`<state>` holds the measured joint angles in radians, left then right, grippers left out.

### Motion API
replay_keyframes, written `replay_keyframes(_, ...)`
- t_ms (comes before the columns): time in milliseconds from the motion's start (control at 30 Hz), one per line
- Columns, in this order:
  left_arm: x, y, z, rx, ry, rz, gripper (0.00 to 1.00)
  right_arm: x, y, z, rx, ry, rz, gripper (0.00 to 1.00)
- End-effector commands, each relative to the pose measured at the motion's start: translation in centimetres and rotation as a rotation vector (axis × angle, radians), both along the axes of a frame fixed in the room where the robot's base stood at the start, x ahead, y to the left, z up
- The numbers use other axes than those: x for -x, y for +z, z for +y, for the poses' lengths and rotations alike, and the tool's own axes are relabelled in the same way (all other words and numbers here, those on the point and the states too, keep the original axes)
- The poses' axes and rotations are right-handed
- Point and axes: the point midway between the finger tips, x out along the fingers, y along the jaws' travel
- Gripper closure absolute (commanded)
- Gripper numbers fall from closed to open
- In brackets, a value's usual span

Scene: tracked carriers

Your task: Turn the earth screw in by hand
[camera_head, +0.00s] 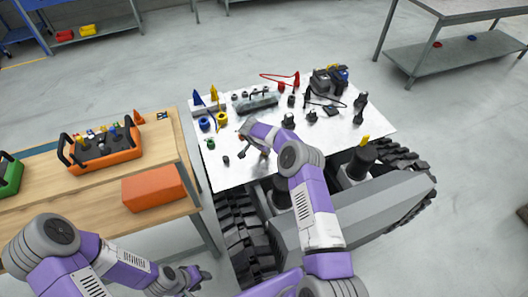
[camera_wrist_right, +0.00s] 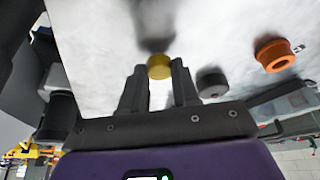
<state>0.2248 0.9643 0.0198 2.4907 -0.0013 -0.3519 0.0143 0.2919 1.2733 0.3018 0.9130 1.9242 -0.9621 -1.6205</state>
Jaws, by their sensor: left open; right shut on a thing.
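In the right wrist view my right gripper (camera_wrist_right: 158,84) is shut on a small yellow, round-headed piece (camera_wrist_right: 159,66), which looks like the earth screw. It is held at the fingertips, close to the white panel top (camera_wrist_right: 95,30). Its lower part and any hole under it are hidden. In the head view my right arm reaches over the near edge of the white panel top (camera_head: 225,178), and the jaws are too small and covered to make out. My left gripper (camera_head: 197,278) is open and empty, low beside the wooden bench.
An orange ring-shaped part (camera_wrist_right: 275,55) and a grey knob (camera_wrist_right: 212,82) stand close to the right gripper. Several small parts crowd the panel's far half. The wooden bench (camera_head: 45,195) carries an orange tool carrier (camera_head: 105,158) and an orange box (camera_head: 154,188). Dark tracks lie below the panel.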

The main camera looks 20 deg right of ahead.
Motion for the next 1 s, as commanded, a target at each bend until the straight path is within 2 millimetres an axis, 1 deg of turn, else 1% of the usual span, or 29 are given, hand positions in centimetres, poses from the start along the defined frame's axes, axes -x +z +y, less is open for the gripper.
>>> replay_keyframes(33, 0.0, -0.8, 0.0, 0.0, 0.0, 0.0, 0.57, -0.1, -0.3, 0.0, 0.0, -0.045, -0.002, 1.0)
replay_keyframes(100, 0.0, -1.5, 0.0, 0.0, 0.0, 0.0, 0.57, -0.2, -0.4, 0.1, 0.0, -0.107, -0.002, 1.0)
replay_keyframes(300, 0.0, -3.4, 0.0, 0.0, 0.0, 0.0, 0.57, -0.3, -0.4, 0.1, 0.0, -0.261, -0.002, 1.0)
replay_keyframes(500, 0.0, -4.8, 0.0, 0.0, 0.0, 0.0, 0.57, -0.3, -0.3, 0.1, 0.0, -0.369, -0.001, 1.0)
replay_keyframes(733, 0.0, -5.6, 0.0, 0.0, 0.0, 0.0, 0.57, -0.3, -0.1, 0.1, 0.001, -0.432, -0.001, 1.0)
replay_keyframes(1000, 0.0, -5.7, 0.0, 0.0, 0.0, 0.0, 0.57, -0.3, 0.0, 0.0, 0.001, -0.448, 0.0, 1.0)
